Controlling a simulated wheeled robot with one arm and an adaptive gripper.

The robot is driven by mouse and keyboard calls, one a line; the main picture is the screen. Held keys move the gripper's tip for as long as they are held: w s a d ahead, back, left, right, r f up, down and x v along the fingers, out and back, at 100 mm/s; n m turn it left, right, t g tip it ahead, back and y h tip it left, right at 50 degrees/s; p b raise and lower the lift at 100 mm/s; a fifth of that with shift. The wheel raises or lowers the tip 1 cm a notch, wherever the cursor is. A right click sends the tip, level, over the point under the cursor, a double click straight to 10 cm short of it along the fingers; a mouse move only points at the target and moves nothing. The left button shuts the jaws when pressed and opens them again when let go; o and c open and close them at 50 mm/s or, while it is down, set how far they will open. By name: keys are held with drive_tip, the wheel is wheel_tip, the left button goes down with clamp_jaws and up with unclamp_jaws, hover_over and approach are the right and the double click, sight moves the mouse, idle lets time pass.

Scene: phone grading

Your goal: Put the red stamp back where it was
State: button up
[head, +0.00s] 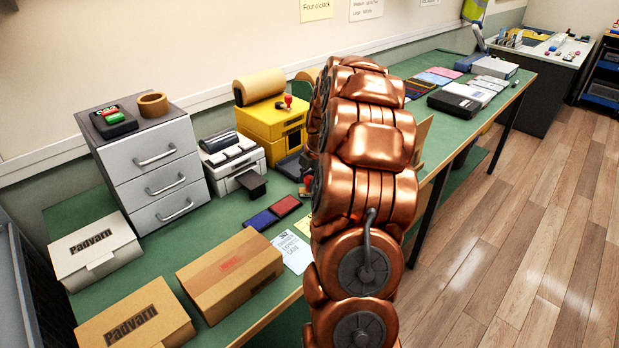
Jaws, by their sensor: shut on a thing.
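My copper-coloured arm (365,190) stands in front of the green table and hides my gripper, so I cannot see its jaws or anything in them. A blue ink pad (262,220) and a red ink pad (286,206) lie side by side left of the arm. A brown carton (245,262) in front of them bears a red mark on its top.
A printed card (293,252) lies by the carton. Two Padvarn boxes stand front left.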

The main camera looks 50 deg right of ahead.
drive_tip(key=shift+f, duration=0.1)
drive_tip(key=shift+f, duration=0.2)
drive_tip(key=o, duration=0.9)
drive_tip(key=shift+r, duration=0.1)
drive_tip(key=b+v, duration=0.2)
drive_tip(key=v, duration=1)
drive_tip(key=shift+b, duration=0.3)
